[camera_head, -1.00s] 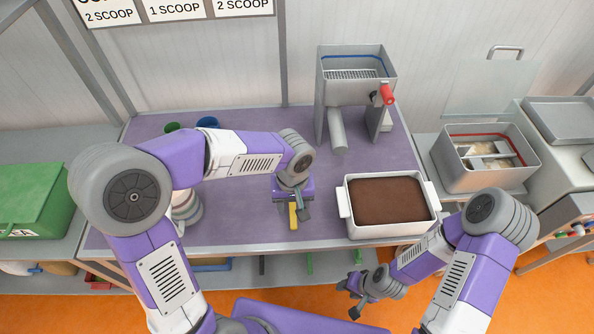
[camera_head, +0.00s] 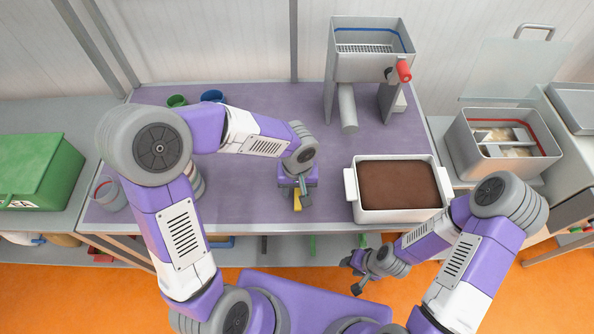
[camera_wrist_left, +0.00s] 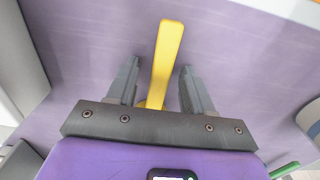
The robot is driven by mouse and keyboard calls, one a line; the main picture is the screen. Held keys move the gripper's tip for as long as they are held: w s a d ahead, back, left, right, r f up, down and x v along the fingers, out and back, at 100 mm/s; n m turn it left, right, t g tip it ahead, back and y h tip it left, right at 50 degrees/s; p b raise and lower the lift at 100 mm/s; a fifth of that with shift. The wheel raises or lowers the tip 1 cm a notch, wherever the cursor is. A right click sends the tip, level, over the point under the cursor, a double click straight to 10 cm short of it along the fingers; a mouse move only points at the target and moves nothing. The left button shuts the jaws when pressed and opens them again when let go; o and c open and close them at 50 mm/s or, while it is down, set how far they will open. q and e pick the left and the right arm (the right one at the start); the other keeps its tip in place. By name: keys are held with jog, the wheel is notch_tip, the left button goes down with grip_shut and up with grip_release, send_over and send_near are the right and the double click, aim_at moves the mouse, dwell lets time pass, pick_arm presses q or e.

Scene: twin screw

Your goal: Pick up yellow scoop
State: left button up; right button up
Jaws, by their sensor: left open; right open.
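The yellow scoop (camera_head: 297,202) is at the purple table's front part, below my left gripper (camera_head: 301,186) in the head view. In the left wrist view, the scoop's yellow handle (camera_wrist_left: 165,58) lies between the two open fingers of my left gripper (camera_wrist_left: 158,88), with a gap on each side. The scoop's other end is hidden behind the gripper body. My right gripper (camera_head: 353,275) is open and empty, low in front of the table's edge.
A white tray (camera_head: 352,200) of brown material stands right of the left gripper. A grey sieve machine (camera_head: 372,68) with a red knob stands behind. Green (camera_head: 177,101) and blue (camera_head: 212,96) cups stand at the back left. A green box (camera_head: 40,170) is far left.

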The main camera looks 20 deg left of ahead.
aim_at(298, 190)
pick_arm(q)
jog(key=shift+c, duration=0.5)
grip_shut()
jog(key=shift+r, duration=0.15)
notch_tip(298, 190, up, 10)
jog(key=p, duration=0.3)
